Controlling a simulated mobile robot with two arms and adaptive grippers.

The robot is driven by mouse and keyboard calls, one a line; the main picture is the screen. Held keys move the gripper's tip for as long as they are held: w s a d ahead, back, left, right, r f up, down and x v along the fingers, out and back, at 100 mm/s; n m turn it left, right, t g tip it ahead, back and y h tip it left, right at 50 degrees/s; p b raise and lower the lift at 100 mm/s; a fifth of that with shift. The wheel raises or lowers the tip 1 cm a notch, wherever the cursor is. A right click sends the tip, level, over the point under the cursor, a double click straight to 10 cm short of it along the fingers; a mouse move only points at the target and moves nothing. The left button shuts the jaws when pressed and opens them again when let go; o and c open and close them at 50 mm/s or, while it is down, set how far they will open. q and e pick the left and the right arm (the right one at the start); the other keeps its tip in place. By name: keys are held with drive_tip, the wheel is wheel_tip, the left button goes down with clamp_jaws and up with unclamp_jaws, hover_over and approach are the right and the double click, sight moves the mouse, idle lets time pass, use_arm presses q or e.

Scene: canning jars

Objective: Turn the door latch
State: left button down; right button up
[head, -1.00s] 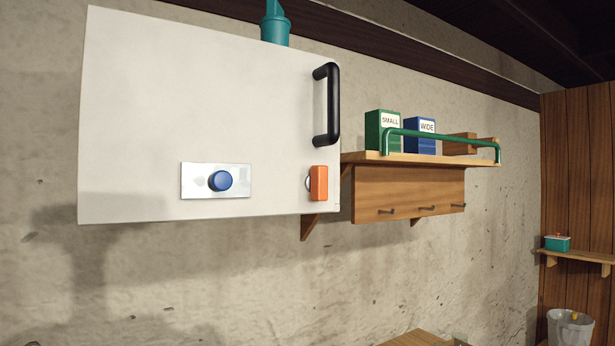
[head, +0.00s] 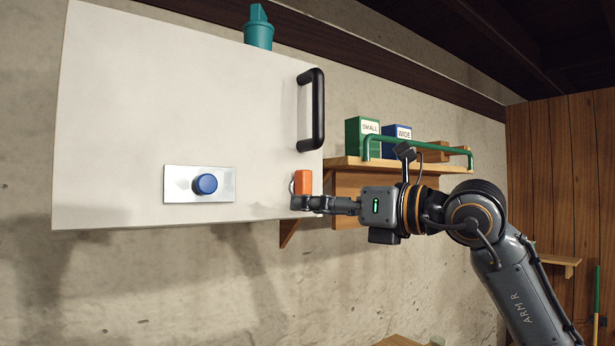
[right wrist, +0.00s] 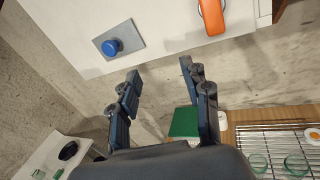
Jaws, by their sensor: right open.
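The orange door latch (head: 304,183) stands upright at the lower right corner of the white cabinet door (head: 190,100). It also shows at the top of the right wrist view (right wrist: 211,15). My right gripper (head: 304,203) reaches in from the right, with its fingertips overlapping the latch's lower end in the head view. In the right wrist view its two fingers (right wrist: 160,72) are spread and empty, and the latch lies beyond them, not between them. The latch's lower end is partly hidden in the head view. My left gripper is not in view.
A black handle (head: 318,108) stands out above the latch. A blue knob (head: 205,184) on a metal plate (head: 177,183) is left of it. A wooden shelf (head: 345,163) with a green box (head: 362,137), a blue box (head: 396,144) and a green rail sits right of the door.

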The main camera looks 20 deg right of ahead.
sight(308, 174)
drive_tip(key=s+d+r+m+t+h, duration=0.2)
drive_tip(key=d+r+t+h, duration=0.1)
drive_tip(key=d+r+h, duration=0.3)
drive_tip(key=shift+y, duration=0.5)
drive_tip(key=p+x, duration=0.1)
drive_tip(key=x, duration=0.3)
drive_tip(key=p+x, duration=0.2)
drive_tip(key=x, duration=0.2)
drive_tip(key=f+p+x, duration=0.1)
drive_tip(key=x, duration=0.3)
drive_tip(key=shift+w+d+p, duration=0.25)
drive_tip(key=shift+w+p, duration=0.05)
drive_tip(key=shift+p, duration=0.05)
drive_tip(key=shift+w+a+f, duration=0.1)
drive_tip(key=shift+w+a, duration=0.05)
drive_tip(key=shift+w, duration=0.25)
clamp_jaws()
